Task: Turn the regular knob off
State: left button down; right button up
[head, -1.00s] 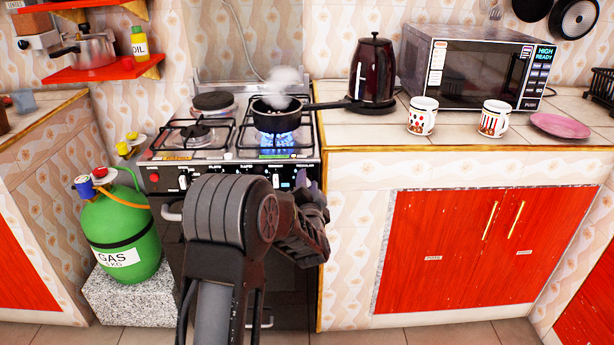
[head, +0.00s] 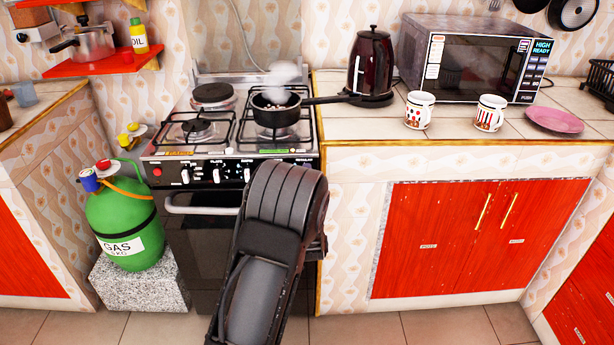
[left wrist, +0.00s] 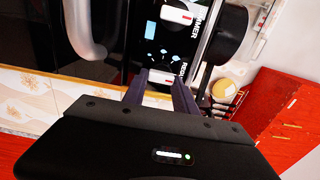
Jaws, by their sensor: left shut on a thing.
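The stove (head: 182,205) stands at the middle left, with several knobs on its front panel. The regular knob (left wrist: 161,76) is between the fingers of my left gripper (left wrist: 160,84) in the left wrist view, beside the printed label. The gripper is shut on it. In the head view my arm hides this knob and the gripper. A small black pan (head: 276,112) sits on the front right burner and steams. No flame shows under it. My right gripper is not in view.
A green gas bottle (head: 122,215) stands left of the stove. On the counter to the right are a dark kettle (head: 370,65), a microwave (head: 475,60), two mugs (head: 419,110) and a pink plate (head: 555,120). The oven handle (head: 200,210) runs below the knobs.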

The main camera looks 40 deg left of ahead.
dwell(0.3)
pick_arm(q)
jog(key=c, duration=1)
grip_release()
jog(key=v, duration=0.7)
jog(key=shift+s+d, duration=0.3)
